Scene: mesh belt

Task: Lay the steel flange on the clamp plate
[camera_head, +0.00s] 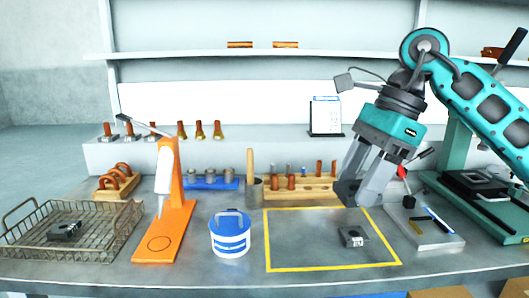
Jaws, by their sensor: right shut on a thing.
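My right gripper (358,192) comes in from the upper right and points down above the bench. It is shut on a dark piece (347,191) at its fingertips, which looks like the steel flange; the fingers hide much of it. It hangs above the back right part of a yellow-outlined area. A dark square block with a light front face (352,236) lies inside that outline, below the gripper and apart from it. A dark plate (472,183) on the green machine at the right may be the clamp plate; I cannot tell for sure. My left gripper is not in view.
A wire basket (112,238) holding a dark block stands at the left. Beside it are an orange stand (178,215) and a blue-white tub (230,236). A wooden peg rack (308,190) stands behind. A grey tray (412,226) lies at the right. The outlined area's left half is clear.

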